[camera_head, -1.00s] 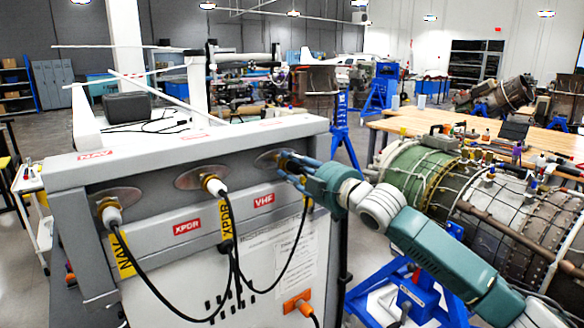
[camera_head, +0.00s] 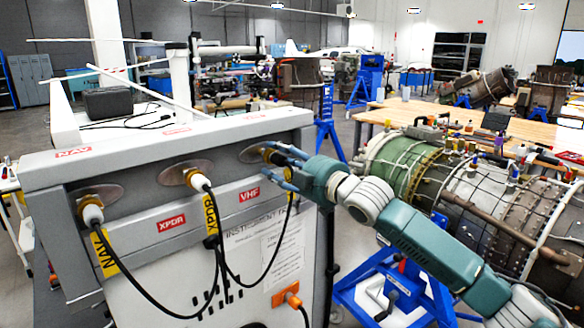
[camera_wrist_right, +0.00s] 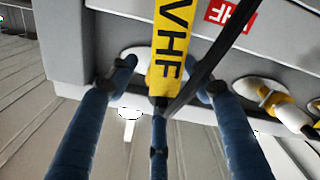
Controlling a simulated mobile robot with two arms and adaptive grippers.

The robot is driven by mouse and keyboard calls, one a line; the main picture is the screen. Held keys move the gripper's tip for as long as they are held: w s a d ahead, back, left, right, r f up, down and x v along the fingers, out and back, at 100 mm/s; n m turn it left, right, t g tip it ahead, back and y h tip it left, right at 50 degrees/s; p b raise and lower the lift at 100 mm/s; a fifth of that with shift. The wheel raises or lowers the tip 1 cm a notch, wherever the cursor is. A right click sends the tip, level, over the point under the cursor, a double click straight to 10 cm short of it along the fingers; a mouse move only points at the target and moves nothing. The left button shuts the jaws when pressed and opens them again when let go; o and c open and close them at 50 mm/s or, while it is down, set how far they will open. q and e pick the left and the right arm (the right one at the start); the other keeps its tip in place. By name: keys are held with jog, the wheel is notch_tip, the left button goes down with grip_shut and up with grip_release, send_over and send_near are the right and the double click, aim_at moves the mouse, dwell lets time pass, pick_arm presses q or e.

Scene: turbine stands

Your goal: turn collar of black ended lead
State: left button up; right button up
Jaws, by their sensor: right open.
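The black-ended lead's plug (camera_head: 268,155) sits in the right-hand socket, above the red VHF label on the grey cabinet's front. Its collar is mostly hidden by my fingers. My right gripper (camera_head: 279,165) is open, its blue fingers around or beside the plug; I cannot tell if they touch it. In the right wrist view the open fingers (camera_wrist_right: 165,85) stand on both sides of a yellow VHF tag (camera_wrist_right: 169,50), which covers the plug. A black cable (camera_wrist_right: 212,62) crosses there. My left gripper is out of view.
White-ended plugs sit in the NAV socket (camera_head: 92,212) and the XPDR socket (camera_head: 197,182), with looping black cables below. A turbine engine (camera_head: 480,195) on a blue stand (camera_head: 395,285) is to the right.

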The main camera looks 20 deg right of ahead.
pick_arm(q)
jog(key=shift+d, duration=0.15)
pick_arm(e)
jog(key=v, duration=1.1)
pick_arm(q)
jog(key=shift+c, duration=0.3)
pick_arm(e)
jog(key=shift+d, duration=0.15)
